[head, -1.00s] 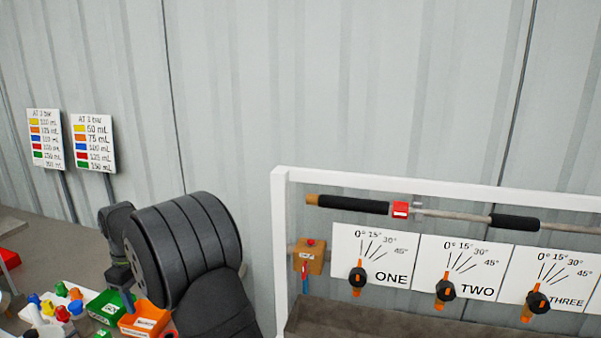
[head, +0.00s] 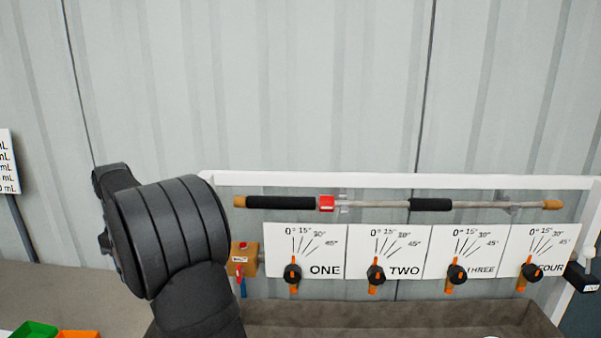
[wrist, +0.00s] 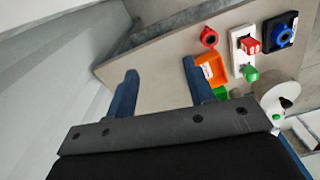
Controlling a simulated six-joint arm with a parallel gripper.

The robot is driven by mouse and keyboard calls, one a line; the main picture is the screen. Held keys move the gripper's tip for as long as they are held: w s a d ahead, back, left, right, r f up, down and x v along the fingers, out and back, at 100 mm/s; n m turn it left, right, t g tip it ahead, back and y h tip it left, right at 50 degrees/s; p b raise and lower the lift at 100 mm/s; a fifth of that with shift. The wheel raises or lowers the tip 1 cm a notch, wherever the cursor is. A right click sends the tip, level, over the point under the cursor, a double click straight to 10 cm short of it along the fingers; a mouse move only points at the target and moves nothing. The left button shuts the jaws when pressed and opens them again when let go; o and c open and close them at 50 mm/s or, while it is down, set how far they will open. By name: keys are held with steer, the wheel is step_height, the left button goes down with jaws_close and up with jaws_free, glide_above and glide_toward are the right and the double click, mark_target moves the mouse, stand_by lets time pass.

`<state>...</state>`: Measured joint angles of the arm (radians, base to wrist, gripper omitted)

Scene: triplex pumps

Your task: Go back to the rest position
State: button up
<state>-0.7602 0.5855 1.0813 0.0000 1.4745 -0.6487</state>
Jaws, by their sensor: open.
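My gripper (wrist: 160,92) shows in the wrist view with its two blue fingers apart and nothing between them. It is above a beige tabletop (wrist: 155,60), with a grey corrugated wall to the left. In the head view my dark arm is raised at the left of the pump frame, and my fingers are not visible there.
A white frame (head: 400,179) holds a rod and panels ONE to FOUR with orange-black valves above a brown trough (head: 400,315).

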steer(key=w+d+r, duration=0.2)
steer(key=d+r, duration=0.1)
steer(key=d, duration=0.3)
steer(key=w+d+r+m, duration=0.1)
steer(key=w+d+r, duration=0.2)
steer(key=d, duration=0.4)
steer(key=w+d+r+m, duration=0.1)
steer(key=w+d+r, duration=0.2)
steer(key=d, duration=0.3)
steer(key=shift+d+r, duration=0.35)
steer(key=shift+d, duration=0.05)
